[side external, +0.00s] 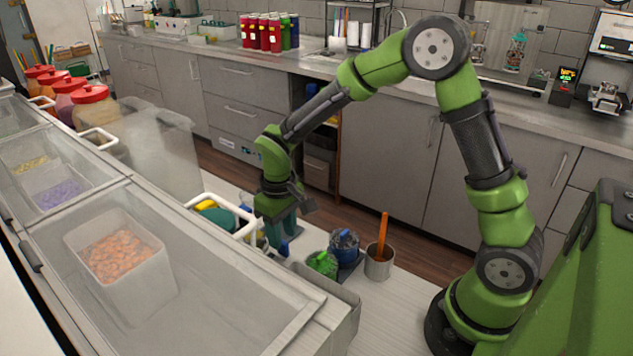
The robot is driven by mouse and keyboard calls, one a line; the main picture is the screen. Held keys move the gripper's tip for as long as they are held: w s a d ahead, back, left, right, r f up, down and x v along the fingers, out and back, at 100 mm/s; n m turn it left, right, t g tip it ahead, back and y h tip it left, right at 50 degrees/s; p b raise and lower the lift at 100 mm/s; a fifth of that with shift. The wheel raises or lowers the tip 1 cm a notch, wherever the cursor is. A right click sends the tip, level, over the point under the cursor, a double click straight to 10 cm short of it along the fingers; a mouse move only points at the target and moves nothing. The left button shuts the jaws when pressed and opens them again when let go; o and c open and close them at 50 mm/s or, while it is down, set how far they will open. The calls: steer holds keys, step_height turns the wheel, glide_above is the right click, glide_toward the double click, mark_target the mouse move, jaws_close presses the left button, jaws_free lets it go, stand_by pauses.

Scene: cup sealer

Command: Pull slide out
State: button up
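My gripper (280,228) points down over the white work surface, behind the white handle of the freezer-like counter. Its teal fingers are partly hidden by that handle, and I cannot tell whether they are open or hold anything. A small blue item (284,247) shows at the fingertips. A white machine (612,45) stands on the back counter at the far right, cut by the picture edge, with a metal part (607,97) low at its front. I cannot tell whether it is the cup sealer. No slide can be made out clearly. My gripper is far from this machine.
Beside my gripper are a container with a green item (322,264), a dark container with blue contents (344,245), and a metal cup (379,265) holding an orange stick. A glass-topped counter (215,290) with food bins fills the left. Red-lidded jars (92,105) stand behind it.

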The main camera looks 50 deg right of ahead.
steer(key=shift+f, duration=1.35)
steer(key=shift+c, duration=0.4)
jaws_close()
steer(key=shift+d, duration=0.1)
